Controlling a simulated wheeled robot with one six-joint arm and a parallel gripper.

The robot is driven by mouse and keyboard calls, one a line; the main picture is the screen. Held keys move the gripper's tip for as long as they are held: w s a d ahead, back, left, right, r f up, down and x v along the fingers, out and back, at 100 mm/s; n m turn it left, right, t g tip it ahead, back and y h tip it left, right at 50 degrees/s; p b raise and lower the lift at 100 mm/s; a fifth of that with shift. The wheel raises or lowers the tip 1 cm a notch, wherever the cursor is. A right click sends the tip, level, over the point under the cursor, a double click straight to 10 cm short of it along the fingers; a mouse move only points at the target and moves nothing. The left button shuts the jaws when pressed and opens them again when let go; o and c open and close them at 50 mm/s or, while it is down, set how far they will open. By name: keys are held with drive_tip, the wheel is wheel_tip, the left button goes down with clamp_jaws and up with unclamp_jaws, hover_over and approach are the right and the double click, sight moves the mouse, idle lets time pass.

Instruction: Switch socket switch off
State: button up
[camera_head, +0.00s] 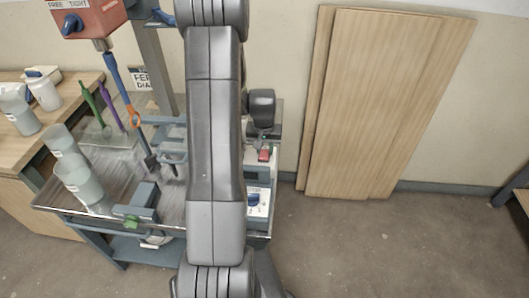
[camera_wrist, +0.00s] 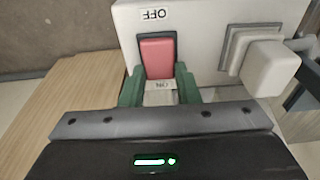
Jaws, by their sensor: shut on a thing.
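In the wrist view a red rocker switch (camera_wrist: 157,58) sits on a pale socket box (camera_wrist: 195,22). An OFF label (camera_wrist: 153,14) is beyond the switch and an ON label (camera_wrist: 160,86) is on its near side; both read upside down. My gripper (camera_wrist: 158,80) has its green fingers on either side of the switch's near part, shut on it. I cannot tell which way the rocker is tilted. In the head view the red switch (camera_head: 264,156) shows just right of my arm, which hides much of the box and trolley.
A metal trolley (camera_head: 118,172) holds cups (camera_head: 78,180), brushes and a clamp. A red control box (camera_head: 88,18) hangs above it. A white block (camera_wrist: 270,68) sticks out right of the switch.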

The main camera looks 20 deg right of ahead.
drive_tip(key=shift+s+f+t+h+b, duration=0.25)
drive_tip(key=shift+t+b, duration=0.55)
drive_tip(key=shift+b, duration=1.25)
drive_tip(key=shift+a+r+t+h+b, duration=0.1)
drive_tip(key=shift+r+t+h+b, duration=0.15)
drive_tip(key=shift+r+t+b, duration=0.25)
drive_tip(key=shift+f, duration=0.15)
drive_tip(key=o, duration=1)
drive_tip(key=p+v, duration=0.1)
drive_tip(key=v, duration=1.2)
drive_tip(key=shift+a+r, duration=0.1)
drive_tip(key=shift+r, duration=0.3)
drive_tip(key=b+x, duration=0.1)
drive_tip(key=x, duration=1.2)
drive_tip(key=shift+f, duration=0.4)
drive_tip(key=shift+r, duration=0.15)
